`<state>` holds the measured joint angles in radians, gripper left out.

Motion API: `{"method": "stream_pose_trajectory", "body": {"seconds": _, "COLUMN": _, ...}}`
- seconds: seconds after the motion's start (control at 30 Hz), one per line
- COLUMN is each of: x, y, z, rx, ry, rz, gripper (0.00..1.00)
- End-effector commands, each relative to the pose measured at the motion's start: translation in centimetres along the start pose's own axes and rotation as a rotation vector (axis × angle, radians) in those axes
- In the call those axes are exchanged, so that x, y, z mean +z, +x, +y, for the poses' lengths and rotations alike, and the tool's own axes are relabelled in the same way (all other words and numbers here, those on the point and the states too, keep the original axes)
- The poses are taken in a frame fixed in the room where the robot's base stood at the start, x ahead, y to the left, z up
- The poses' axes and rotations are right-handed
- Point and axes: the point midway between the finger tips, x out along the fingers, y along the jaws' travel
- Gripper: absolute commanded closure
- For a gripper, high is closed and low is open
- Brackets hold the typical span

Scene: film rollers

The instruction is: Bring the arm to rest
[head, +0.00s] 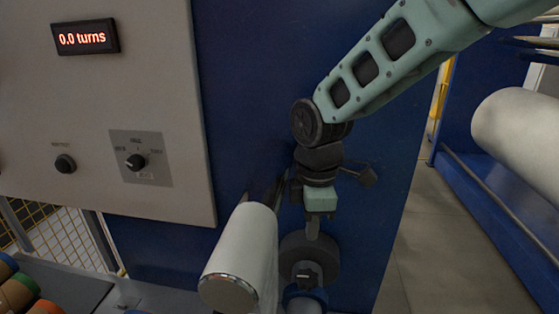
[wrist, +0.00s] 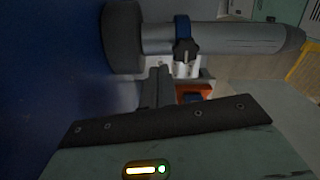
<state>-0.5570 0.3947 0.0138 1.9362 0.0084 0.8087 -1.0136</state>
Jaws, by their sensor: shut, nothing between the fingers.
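My arm (head: 385,60) reaches in from the upper right in the head view and bends down at the wrist. My gripper (head: 312,232) points downward just above a dark round flange (head: 308,258); I cannot tell in this view whether it touches it. In the wrist view my gripper's dark fingers (wrist: 158,88) are together and empty. Beyond them lie a grey shaft (wrist: 235,38), a dark flange (wrist: 123,38) and a blue collar with a dark knob (wrist: 183,38).
A white film roll (head: 242,255) stands close left of my gripper. A blue machine wall (head: 250,80) is behind. Grey floor (head: 415,250) is open at right, before another white roll (head: 515,125).

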Motion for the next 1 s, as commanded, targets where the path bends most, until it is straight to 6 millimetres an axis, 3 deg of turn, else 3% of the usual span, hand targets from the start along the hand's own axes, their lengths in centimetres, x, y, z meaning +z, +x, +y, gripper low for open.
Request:
{"method": "stream_pose_trajectory", "body": {"seconds": 0.17, "x": 0.8, "y": 0.1, "z": -6.3, "rx": -0.021, "ry": 0.243, "rz": 0.044, "gripper": 1.00}}
{"method": "stream_pose_trajectory", "body": {"seconds": 0.3, "x": 2.6, "y": 0.8, "z": -13.4, "rx": -0.034, "ry": 0.527, "rz": 0.060, "gripper": 1.00}}
{"method": "stream_pose_trajectory", "body": {"seconds": 0.4, "x": 4.1, "y": 1.7, "z": -17.2, "rx": -0.030, "ry": 0.699, "rz": 0.055, "gripper": 1.00}}
{"method": "stream_pose_trajectory", "body": {"seconds": 0.5, "x": 5.4, "y": 2.5, "z": -19.8, "rx": -0.023, "ry": 0.820, "rz": 0.047, "gripper": 1.00}}
{"method": "stream_pose_trajectory", "body": {"seconds": 0.67, "x": 6.2, "y": 3.0, "z": -21.2, "rx": -0.015, "ry": 0.901, "rz": 0.043, "gripper": 1.00}}
{"method": "stream_pose_trajectory", "body": {"seconds": 1.0, "x": 6.2, "y": 2.9, "z": -21.2, "rx": -0.016, "ry": 0.903, "rz": 0.042, "gripper": 1.00}}
